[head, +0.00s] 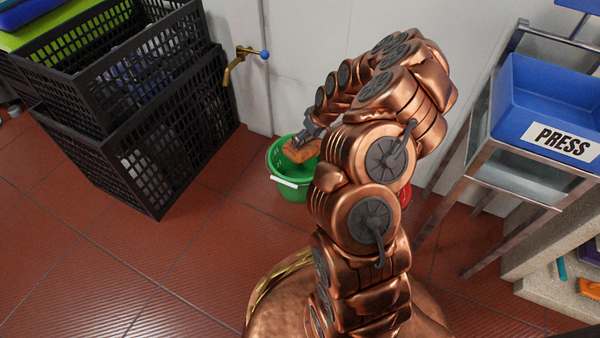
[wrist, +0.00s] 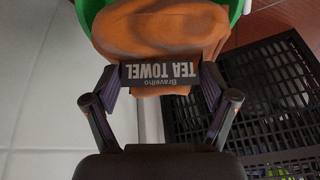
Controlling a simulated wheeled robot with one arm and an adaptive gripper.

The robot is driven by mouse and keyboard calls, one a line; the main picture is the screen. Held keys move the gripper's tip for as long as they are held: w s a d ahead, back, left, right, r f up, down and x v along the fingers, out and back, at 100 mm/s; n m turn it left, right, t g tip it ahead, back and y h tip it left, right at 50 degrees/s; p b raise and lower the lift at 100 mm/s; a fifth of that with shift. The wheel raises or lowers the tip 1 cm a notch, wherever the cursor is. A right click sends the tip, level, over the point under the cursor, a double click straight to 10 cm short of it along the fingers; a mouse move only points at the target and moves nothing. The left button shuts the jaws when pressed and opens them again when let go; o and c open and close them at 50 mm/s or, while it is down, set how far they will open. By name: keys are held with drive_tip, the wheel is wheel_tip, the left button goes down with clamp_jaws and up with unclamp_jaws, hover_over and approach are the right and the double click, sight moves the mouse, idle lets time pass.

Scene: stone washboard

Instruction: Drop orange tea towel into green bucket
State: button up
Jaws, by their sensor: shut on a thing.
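My gripper (wrist: 160,85) is shut on the orange tea towel (wrist: 150,32), gripping it by the dark band labelled "TEA TOWEL". In the head view the towel (head: 303,150) shows as an orange patch over the green bucket (head: 291,186), partly hidden by my arm. The bucket stands on the floor near the wall, with a white handle at its front. In the wrist view the green bucket rim (wrist: 88,10) shows behind the towel. I cannot tell whether the towel touches the bucket. The gripper (head: 308,135) is small in the head view.
Black stacked crates (head: 160,150) stand to the left of the bucket. A brass tap (head: 240,62) with a blue knob is on the wall above it. A metal stand with a blue tray (head: 535,95) labelled "PRESS" is at the right. The red tiled floor (head: 120,270) in front is clear.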

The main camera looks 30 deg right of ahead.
drive_tip(key=o, duration=1.1)
drive_tip(key=shift+r, duration=0.1)
drive_tip(key=v, duration=1.2)
